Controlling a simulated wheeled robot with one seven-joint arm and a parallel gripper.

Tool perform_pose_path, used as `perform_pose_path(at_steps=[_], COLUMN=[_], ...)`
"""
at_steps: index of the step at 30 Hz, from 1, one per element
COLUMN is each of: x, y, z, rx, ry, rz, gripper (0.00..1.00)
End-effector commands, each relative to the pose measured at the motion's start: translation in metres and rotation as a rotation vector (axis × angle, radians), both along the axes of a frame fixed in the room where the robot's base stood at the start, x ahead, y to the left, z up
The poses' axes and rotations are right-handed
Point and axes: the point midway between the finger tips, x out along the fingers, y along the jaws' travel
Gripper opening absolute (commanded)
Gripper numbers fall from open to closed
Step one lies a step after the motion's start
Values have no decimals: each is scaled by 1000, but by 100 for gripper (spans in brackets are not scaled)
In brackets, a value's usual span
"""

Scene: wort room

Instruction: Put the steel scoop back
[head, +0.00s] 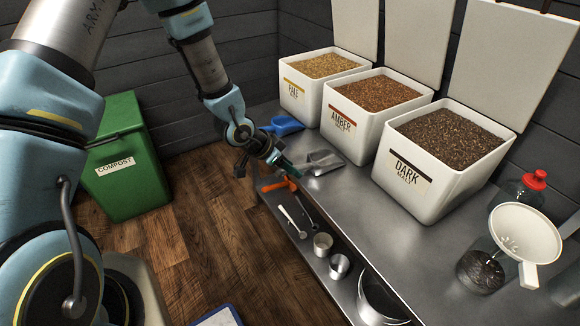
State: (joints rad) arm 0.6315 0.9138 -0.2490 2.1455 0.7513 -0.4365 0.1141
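The steel scoop (323,161) lies on the steel counter in front of the pale and amber malt bins. Its grey metal bowl is to the right, and its left end reaches towards my gripper. My gripper (284,165) is low over the counter's left edge, just left of the scoop. The fingers are small and dark here, so I cannot tell whether they touch the scoop or how far apart they are. Three open white bins stand behind: pale malt (297,100), amber malt (350,142) and dark malt (408,190).
A blue scoop (284,125) lies behind my gripper. A lower shelf holds an orange item (279,184), measuring spoons, small metal cups (340,266) and a larger steel vessel (378,300). A funnel (525,233) and glassware stand at right. A green compost bin (122,170) is at left.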

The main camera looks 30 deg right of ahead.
Motion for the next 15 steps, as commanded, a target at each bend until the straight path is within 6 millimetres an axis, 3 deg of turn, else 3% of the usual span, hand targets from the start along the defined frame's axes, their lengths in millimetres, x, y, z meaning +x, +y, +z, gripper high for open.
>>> perform_pose_path(at_steps=[3,11,15], x=[0,0,2], y=[0,1,9], z=[0,1,12], rx=[0,1,0], ry=[0,1,-1], rz=[0,1,2], gripper=[61,61,61])
